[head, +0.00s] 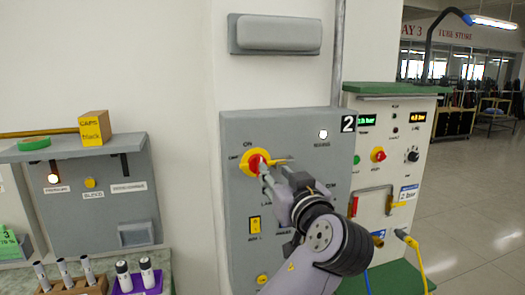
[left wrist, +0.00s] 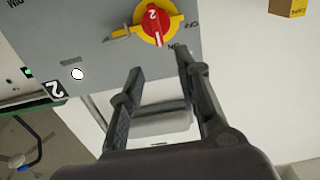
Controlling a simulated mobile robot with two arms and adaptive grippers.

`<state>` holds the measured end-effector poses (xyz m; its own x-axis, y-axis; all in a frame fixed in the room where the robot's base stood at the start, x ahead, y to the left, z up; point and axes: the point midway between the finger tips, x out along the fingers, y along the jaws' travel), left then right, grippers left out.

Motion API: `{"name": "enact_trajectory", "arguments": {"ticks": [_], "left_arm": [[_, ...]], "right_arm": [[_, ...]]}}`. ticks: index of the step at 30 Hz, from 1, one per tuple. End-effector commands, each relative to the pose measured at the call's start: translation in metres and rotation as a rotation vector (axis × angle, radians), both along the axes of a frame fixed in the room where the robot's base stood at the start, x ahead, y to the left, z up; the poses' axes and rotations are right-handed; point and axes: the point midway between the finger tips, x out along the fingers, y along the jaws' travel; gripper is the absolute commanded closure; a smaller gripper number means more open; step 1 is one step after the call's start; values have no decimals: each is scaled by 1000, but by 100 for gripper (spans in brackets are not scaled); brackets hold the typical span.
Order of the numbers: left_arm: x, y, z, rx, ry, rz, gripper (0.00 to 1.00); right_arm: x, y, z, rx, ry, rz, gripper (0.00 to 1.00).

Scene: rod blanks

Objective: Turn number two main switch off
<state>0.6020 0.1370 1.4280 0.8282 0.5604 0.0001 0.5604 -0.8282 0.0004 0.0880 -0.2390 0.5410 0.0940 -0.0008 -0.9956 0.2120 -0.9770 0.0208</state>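The main switch is a red knob on a yellow plate (head: 256,161), on the grey panel (head: 238,128) marked 2. It also shows at the top of the left wrist view (left wrist: 153,20). There the knob's white mark points towards the ON label; the OFF label is to the side. My left gripper (head: 264,170) is in front of the switch in the head view and partly covers it. In the left wrist view the gripper (left wrist: 159,61) is open, its fingers apart with nothing between them, and the knob lies beyond the tips. My right gripper is not in view.
A yellow rocker switch (head: 254,225) is lower on the panel. Right of it stands a cabinet (head: 370,200) with displays, another red knob (head: 378,154) and a red handle. At left are a shelf with a yellow box (head: 94,128) and blanks in a purple holder (head: 140,282).

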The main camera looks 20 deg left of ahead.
Motion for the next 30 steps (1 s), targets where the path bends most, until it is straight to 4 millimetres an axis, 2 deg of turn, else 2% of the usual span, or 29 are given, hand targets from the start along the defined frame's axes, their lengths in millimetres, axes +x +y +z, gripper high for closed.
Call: {"name": "enact_trajectory", "arguments": {"ticks": [1,9,15,27,30], "left_arm": [[10,8,5,4,3,5,69],[56,39,4,4,4,4,69],[77,52,2,1,2,1,69],[84,57,0,0,0,-1,69],[84,57,0,0,0,-1,75]], "right_arm": [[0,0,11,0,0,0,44],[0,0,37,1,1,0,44],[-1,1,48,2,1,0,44],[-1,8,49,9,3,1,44],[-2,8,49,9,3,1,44]]}}
